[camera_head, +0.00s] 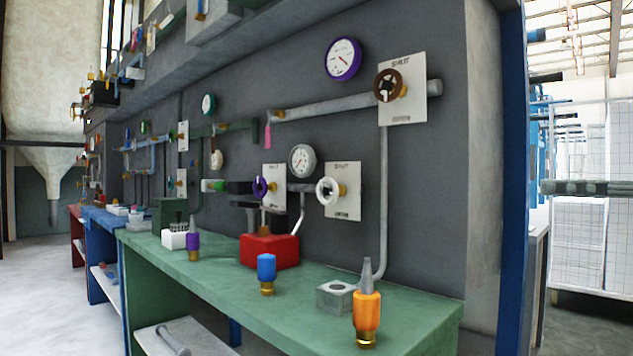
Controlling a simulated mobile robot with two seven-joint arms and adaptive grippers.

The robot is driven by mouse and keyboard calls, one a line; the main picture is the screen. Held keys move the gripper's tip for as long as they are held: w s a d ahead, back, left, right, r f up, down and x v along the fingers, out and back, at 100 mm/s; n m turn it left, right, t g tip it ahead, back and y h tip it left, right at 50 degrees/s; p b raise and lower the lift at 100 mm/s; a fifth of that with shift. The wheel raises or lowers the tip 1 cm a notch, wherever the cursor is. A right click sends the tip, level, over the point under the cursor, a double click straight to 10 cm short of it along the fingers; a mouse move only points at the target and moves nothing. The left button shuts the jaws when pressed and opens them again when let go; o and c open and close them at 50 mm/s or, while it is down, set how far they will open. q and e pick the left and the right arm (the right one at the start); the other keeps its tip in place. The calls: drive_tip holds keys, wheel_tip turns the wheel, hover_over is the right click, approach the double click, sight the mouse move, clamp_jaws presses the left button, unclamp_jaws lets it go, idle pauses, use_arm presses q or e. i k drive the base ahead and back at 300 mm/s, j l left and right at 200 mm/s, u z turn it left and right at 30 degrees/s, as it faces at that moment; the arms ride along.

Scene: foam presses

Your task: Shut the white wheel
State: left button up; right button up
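The white wheel (321,190) is a small spoked handwheel on a brass stem. It stands out from a pale upright plate (345,208) on the dark grey wall, above the green bench. The plate has lettering at its top that looks like "SHUT" and a small label near its bottom. The wheel is seen at an angle, and nothing covers it. How far it is turned cannot be told. I cannot make out either of my grippers in the head view, and nothing is touching the wheel.
A purple wheel (260,187) is left of the white one; a brown wheel (381,82) is higher right. A gauge (302,160) sits close above left. On the green bench (320,330) stand an orange nozzle (367,308), blue nozzle (266,267), grey block (335,297) and red box (270,252).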

sight(327, 191)
drive_tip(key=i+j, duration=0.55)
drive_tip(key=j, duration=0.2)
drive_tip(key=i+j, duration=0.6)
drive_tip(key=j, duration=0.1)
